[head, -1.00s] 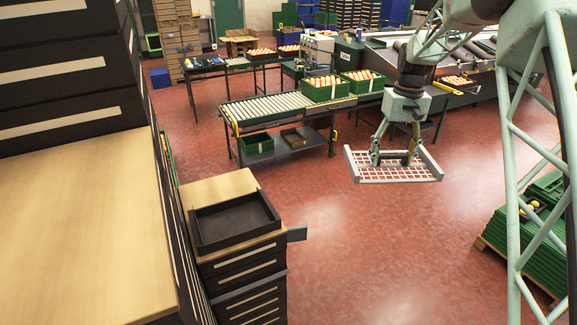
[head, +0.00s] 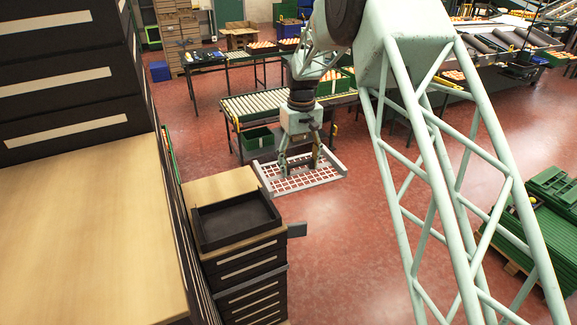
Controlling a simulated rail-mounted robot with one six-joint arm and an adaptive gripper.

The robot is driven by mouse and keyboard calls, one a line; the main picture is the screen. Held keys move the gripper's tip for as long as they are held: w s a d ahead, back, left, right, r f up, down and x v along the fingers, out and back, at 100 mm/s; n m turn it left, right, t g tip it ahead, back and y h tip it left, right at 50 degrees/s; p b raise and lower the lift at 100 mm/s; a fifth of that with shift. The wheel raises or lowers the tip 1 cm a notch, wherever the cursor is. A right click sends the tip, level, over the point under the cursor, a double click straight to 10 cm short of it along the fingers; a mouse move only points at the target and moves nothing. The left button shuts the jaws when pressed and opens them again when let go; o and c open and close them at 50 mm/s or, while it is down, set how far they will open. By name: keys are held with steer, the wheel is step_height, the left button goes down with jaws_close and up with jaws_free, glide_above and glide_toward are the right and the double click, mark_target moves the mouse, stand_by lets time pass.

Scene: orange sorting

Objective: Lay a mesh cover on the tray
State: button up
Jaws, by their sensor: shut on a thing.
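The mesh cover (head: 322,177) is a pale grey grid panel with raised ends. My gripper (head: 299,166) is shut on it and holds it about level in the air, over the red floor in this view. The tray (head: 237,236) is dark and shallow with low walls. It sits empty on the wooden top of a dark drawer cabinet, left of and nearer than the cover. The cover is apart from the tray. The exact contact of the fingertips on the mesh is too small to make out.
A tall dark drawer unit (head: 65,100) and a wide wooden worktop (head: 90,235) stand at the left. A roller conveyor table (head: 258,104) is behind the cover. Green stacked crates (head: 545,235) are at the right. The floor (head: 345,250) right of the cabinet is clear.

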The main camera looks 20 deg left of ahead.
mark_target(289, 167)
steer(key=shift+n, duration=0.3)
steer(key=shift+s+a+f, duration=0.2)
steer(key=shift+s+a, duration=0.3)
steer(key=shift+a, duration=0.35)
steer(key=shift+s+a+f, duration=0.15)
steer(key=shift+s+a, duration=0.35)
steer(key=shift+a, duration=0.35)
steer(key=shift+s+a, duration=0.1)
steer(key=shift+s, duration=0.05)
steer(key=shift+s+a+f, duration=2)
steer(key=shift+s+a, duration=5.05)
steer(key=shift+s, duration=1.1)
steer(key=shift+f+b, duration=1.75)
steer(key=shift+f, duration=1)
steer(key=o, duration=1)
steer(key=shift+r, duration=0.1)
